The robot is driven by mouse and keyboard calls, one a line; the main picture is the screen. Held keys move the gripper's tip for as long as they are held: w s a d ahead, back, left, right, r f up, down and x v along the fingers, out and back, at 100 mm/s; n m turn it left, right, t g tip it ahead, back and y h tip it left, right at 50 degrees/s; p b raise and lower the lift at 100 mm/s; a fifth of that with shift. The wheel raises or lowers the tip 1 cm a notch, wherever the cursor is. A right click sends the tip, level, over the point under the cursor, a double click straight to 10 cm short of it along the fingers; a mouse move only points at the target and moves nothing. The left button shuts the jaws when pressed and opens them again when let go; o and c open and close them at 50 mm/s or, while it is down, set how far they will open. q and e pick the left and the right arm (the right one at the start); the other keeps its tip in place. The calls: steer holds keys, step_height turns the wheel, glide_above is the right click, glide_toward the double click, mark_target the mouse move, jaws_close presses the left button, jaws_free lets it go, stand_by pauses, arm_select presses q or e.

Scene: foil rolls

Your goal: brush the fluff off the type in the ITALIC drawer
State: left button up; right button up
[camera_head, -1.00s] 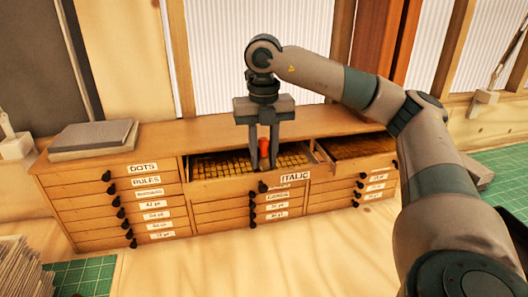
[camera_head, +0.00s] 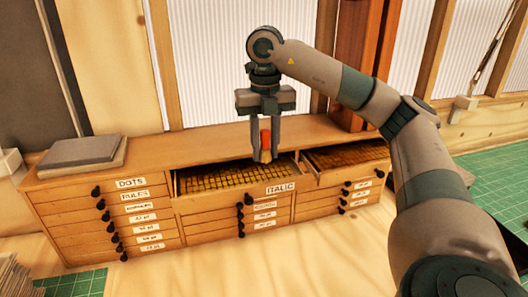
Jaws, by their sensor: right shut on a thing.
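The ITALIC drawer (camera_head: 215,203) is pulled out at the top of the cabinet's middle column, its label at the right of its front. Rows of yellowish type (camera_head: 222,178) fill it; I cannot make out fluff on them. My right gripper (camera_head: 264,158) points down above the right part of this drawer. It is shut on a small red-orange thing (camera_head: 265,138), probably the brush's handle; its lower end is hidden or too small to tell. I cannot tell whether it touches the type. My left gripper is not in view.
The wooden cabinet (camera_head: 150,160) has a second open drawer of type (camera_head: 345,155) at the right. Grey flat slabs (camera_head: 82,152) lie on its top left. Green cutting mats (camera_head: 495,170) lie at the right and lower left.

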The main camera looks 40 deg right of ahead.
steer(key=shift+d+r+p, duration=0.2)
steer(key=shift+r+p, duration=0.75)
steer(key=shift+r, duration=0.3)
steer(key=shift+a+r, duration=0.15)
steer(key=shift+r, duration=0.05)
